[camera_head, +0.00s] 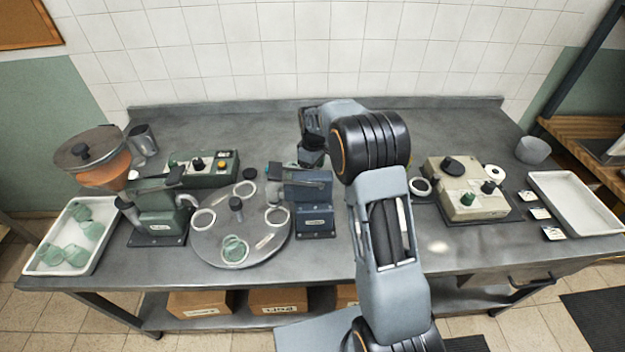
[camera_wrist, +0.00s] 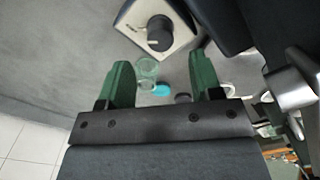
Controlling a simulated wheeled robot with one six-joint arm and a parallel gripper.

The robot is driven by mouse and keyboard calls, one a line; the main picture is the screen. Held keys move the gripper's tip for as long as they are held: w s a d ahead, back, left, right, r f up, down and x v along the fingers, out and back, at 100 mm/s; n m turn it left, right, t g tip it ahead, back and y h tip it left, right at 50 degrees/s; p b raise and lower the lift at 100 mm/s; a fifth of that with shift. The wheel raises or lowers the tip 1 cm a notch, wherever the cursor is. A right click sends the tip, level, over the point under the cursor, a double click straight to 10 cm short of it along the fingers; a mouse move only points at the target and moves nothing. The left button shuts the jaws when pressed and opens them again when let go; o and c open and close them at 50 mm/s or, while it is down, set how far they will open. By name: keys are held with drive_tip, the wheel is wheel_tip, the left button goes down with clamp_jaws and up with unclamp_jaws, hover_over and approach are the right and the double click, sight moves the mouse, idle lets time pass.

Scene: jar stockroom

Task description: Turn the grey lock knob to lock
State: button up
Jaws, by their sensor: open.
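A dark grey knob (camera_wrist: 160,32) with a pale pointer line sits on a cream box (camera_wrist: 128,16) at the top of the wrist view. The small marks beside it are too small to read. My gripper (camera_wrist: 160,72) is open, with nothing held between its green fingers. The knob lies beyond the fingertips, apart from them. In the head view my arm hides much of the bench middle, and I cannot pick out this knob there for certain. My wrist (camera_head: 312,125) hangs over the back middle of the bench.
A clear jar (camera_wrist: 147,70) and a teal disc (camera_wrist: 162,90) show beyond the fingers. A blue-grey machine (camera_head: 308,188) and a round turntable (camera_head: 215,245) stand left of my arm. A beige control box (camera_head: 480,208) and a white tray (camera_head: 590,225) stand right.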

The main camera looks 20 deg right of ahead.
drive_tip(key=shift+f+p, duration=0.55)
drive_tip(key=shift+f, duration=2.65)
drive_tip(key=shift+c, duration=0.4)
drive_tip(key=c, duration=0.8)
drive_tip(key=shift+a, duration=0.1)
drive_tip(key=shift+c, duration=0.2)
